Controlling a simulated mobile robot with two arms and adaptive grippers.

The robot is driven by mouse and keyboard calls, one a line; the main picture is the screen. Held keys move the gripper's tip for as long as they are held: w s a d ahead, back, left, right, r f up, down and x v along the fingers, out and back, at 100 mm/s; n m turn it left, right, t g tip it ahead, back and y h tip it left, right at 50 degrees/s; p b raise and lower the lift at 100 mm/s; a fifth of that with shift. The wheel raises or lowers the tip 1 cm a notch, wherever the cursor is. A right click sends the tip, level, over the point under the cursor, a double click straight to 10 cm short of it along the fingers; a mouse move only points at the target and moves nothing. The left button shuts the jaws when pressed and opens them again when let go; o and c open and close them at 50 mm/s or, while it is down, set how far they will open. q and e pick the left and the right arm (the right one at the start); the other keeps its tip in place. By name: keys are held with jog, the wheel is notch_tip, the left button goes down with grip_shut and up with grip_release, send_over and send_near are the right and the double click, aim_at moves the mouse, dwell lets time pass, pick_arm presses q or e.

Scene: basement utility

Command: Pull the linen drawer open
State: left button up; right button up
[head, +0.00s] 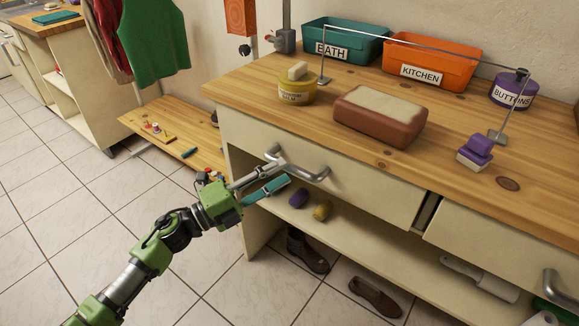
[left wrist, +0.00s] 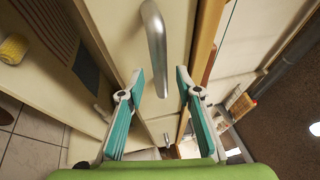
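A cream drawer front (head: 365,192) with a metal bar handle (head: 312,173) is under the wooden worktop. It looks shut or nearly so, and no label shows on it. A second cream drawer (head: 500,250) is to its right, with its own handle (head: 560,287). I cannot tell from a label which is the linen drawer. My left gripper (head: 281,171) is open and empty at the left end of the first drawer's handle. In the left wrist view the handle (left wrist: 155,38) lies just ahead of the open fingertips (left wrist: 159,78), roughly in line with the gap. My right gripper is out of view.
On the worktop (head: 245,92) are a teal BATH bin (head: 343,40), an orange KITCHEN bin (head: 430,62), tins, a red-brown block (head: 378,118) and a wire frame. Below is an open shelf with yellow and purple items. Shoes (head: 375,296) are on the floor.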

aim_at(289, 168)
pick_arm(q)
jog(key=shift+x, duration=1.9)
grip_shut()
jog(key=shift+a, duration=0.1)
